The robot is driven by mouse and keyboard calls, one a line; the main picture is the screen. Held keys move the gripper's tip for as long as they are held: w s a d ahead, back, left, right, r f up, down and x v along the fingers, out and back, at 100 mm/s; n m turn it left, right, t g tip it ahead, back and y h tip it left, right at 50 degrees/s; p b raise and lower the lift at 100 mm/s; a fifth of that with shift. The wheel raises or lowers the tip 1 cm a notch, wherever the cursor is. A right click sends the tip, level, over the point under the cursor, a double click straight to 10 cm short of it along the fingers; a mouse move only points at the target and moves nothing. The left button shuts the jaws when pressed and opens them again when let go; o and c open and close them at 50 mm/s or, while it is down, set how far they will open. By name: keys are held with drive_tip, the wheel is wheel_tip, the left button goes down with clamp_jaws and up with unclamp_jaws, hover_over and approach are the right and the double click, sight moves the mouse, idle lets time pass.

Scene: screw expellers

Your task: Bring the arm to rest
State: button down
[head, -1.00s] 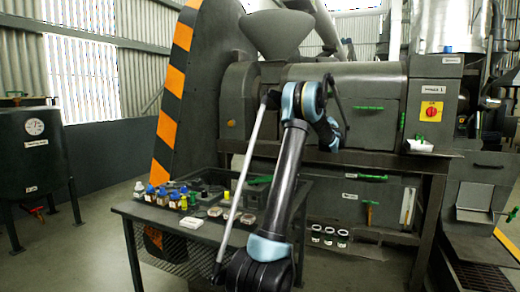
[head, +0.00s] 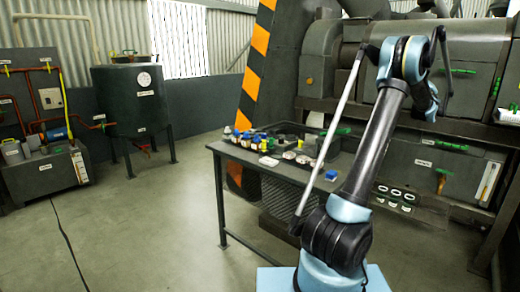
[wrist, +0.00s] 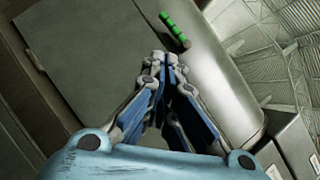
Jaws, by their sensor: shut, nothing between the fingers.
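My arm (head: 372,150) rises from the lower middle of the head view and bends over at the top towards the machine. The wrist end of the arm hangs down in front of the dark machine body (head: 465,95). My gripper (wrist: 165,62) shows in the wrist view with its blue-padded fingers drawn together at the tips and nothing between them. Beyond the fingertips is a grey machine cover with a green handle (wrist: 174,30). The fingers appear apart from the handle. The fingertips cannot be made out in the head view.
A dark table (head: 216,148) with small bottles and dishes stands left of my arm. A round tank (head: 135,105) and a piped unit (head: 45,170) stand further left. An orange-and-black striped panel (head: 258,45) rises behind the table.

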drive_tip(key=a+r+n+g+y, duration=0.2)
drive_tip(key=a+n+y, duration=0.85)
drive_tip(key=a, duration=1.85)
drive_tip(key=s+a+f+n+g+y, duration=0.1)
drive_tip(key=s+a+f+n+g, duration=0.2)
drive_tip(key=a, duration=0.6)
drive_tip(key=s+a+f+n+g+y, duration=0.1)
drive_tip(key=s+a+f+n+g, duration=0.15)
drive_tip(key=s+a, duration=0.4)
drive_tip(key=s+a+f+n+g+y, duration=0.2)
drive_tip(key=s+a+f+n, duration=0.1)
drive_tip(key=a, duration=0.8)
drive_tip(key=s+a+f+n+g+h, duration=0.1)
drive_tip(key=s+a+f+n+g, duration=0.1)
drive_tip(key=s+a+f, duration=0.4)
drive_tip(key=s+a+f+n+g, duration=0.2)
drive_tip(key=s+f, duration=0.2)
drive_tip(key=s, duration=0.4)
drive_tip(key=s+a+f+n+g+h, duration=0.1)
drive_tip(key=s+a+f+n+g, duration=0.1)
drive_tip(key=s+a+f, duration=0.4)
drive_tip(key=s+d+f+n+g+h, duration=0.2)
drive_tip(key=s+d+f+h, duration=0.1)
drive_tip(key=s+f, duration=0.5)
drive_tip(key=s+d+f+n+g+h, duration=0.2)
drive_tip(key=s+f, duration=0.5)
drive_tip(key=s, duration=0.8)
drive_tip(key=shift+d+f+n+h, duration=0.4)
drive_tip(key=shift+d+h, duration=0.05)
drive_tip(key=shift+d, duration=0.55)
